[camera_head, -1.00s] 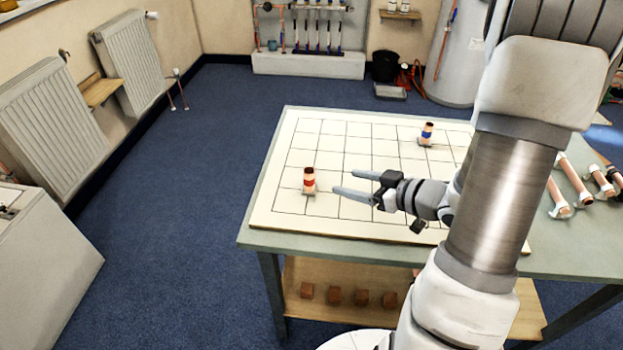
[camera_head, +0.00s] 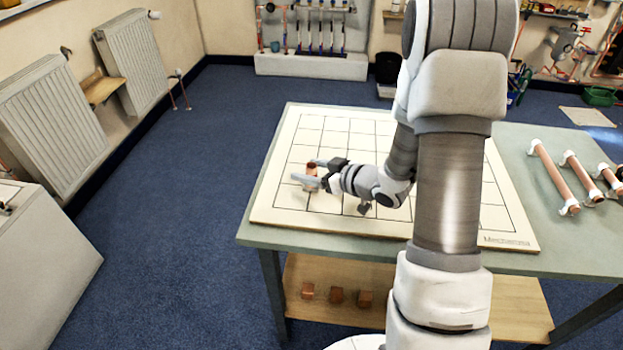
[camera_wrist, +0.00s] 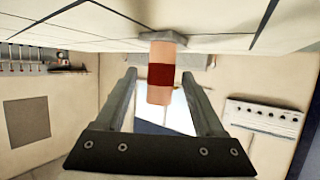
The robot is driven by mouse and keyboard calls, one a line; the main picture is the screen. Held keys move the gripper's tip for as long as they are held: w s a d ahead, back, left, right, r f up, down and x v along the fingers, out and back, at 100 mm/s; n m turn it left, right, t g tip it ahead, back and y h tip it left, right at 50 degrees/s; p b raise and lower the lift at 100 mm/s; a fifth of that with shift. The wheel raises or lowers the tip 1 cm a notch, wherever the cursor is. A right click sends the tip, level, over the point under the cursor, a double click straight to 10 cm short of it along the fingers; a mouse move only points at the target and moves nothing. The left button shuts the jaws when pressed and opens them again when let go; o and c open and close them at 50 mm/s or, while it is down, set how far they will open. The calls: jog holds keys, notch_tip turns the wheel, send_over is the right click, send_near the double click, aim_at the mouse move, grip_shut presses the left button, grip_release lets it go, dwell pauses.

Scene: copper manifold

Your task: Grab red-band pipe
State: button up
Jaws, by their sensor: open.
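The red-band pipe (camera_head: 311,167) is a short copper stub standing upright in a small grey base near the left side of the gridded board. In the head view its copper top shows, and the fingers cover its band. In the wrist view the pipe (camera_wrist: 161,73) appears with its dark red band between the two fingers. My gripper (camera_head: 307,171) is open and reaches in from the right, one finger on each side of the pipe. A gap shows on both sides in the wrist view, so the fingers look apart from it.
The gridded board (camera_head: 330,223) lies on a green-grey table (camera_head: 516,262). Longer copper pipes with white ends (camera_head: 553,176) lie at the right. Copper blocks (camera_head: 336,296) sit on the lower shelf. My arm hides the board's right part, where the blue-band pipe stood.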

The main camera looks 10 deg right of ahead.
jog(key=x, duration=0.2)
jog(key=shift+w+a+f, duration=0.2)
jog(key=shift+w, duration=0.1)
jog(key=shift+c, duration=0.3)
grip_shut()
